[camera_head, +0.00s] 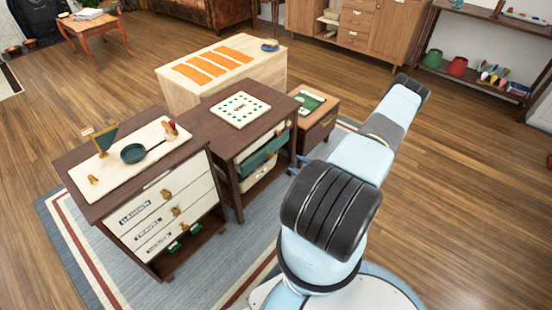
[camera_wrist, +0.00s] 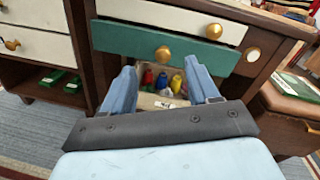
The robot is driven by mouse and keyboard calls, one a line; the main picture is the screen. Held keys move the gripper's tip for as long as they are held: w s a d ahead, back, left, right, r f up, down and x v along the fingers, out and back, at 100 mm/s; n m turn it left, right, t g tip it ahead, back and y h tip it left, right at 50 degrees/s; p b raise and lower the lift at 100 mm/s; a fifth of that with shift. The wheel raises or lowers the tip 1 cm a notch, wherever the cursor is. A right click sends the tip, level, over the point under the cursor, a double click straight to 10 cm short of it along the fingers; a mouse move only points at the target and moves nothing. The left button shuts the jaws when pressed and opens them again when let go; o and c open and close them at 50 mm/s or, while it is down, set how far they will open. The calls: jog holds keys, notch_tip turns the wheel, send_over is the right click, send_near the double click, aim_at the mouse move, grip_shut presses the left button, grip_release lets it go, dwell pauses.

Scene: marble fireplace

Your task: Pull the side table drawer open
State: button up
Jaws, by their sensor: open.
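A dark wooden table (camera_head: 225,128) stands in the middle of the head view, with a white top drawer, a green drawer (camera_head: 262,153) below it and gold knobs. In the wrist view the green drawer (camera_wrist: 190,48) crosses the top, with one gold knob (camera_wrist: 162,53) near its middle. My gripper (camera_wrist: 162,75) is open and points at this front. Its two blue fingers lie left and right of the knob, slightly below it in the picture. Nothing is visibly held, and I cannot tell whether the fingers touch the drawer. The white drawer (camera_wrist: 175,20) sits above.
An open bin (camera_wrist: 160,100) with several coloured bottles lies under the green drawer. A cabinet with white drawers (camera_head: 160,215) stands to the left. A small brown side cabinet (camera_head: 318,125) stands to the right. Wooden floor (camera_head: 450,190) is free at the right.

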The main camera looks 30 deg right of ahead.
aim_at(273, 156)
jog(key=shift+m+t+h, duration=0.5)
jog(key=shift+m+h, duration=0.3)
jog(key=shift+m, duration=0.1)
jog(key=w+a+f, duration=0.1)
jog(key=w, duration=0.3)
jog(key=w+a+f, duration=0.1)
jog(key=w+a, duration=0.1)
jog(key=w, duration=0.1)
jog(key=w+a+f, duration=0.1)
jog(key=w, duration=0.3)
jog(key=shift+w+a+f, duration=0.25)
jog(key=shift+w, duration=0.05)
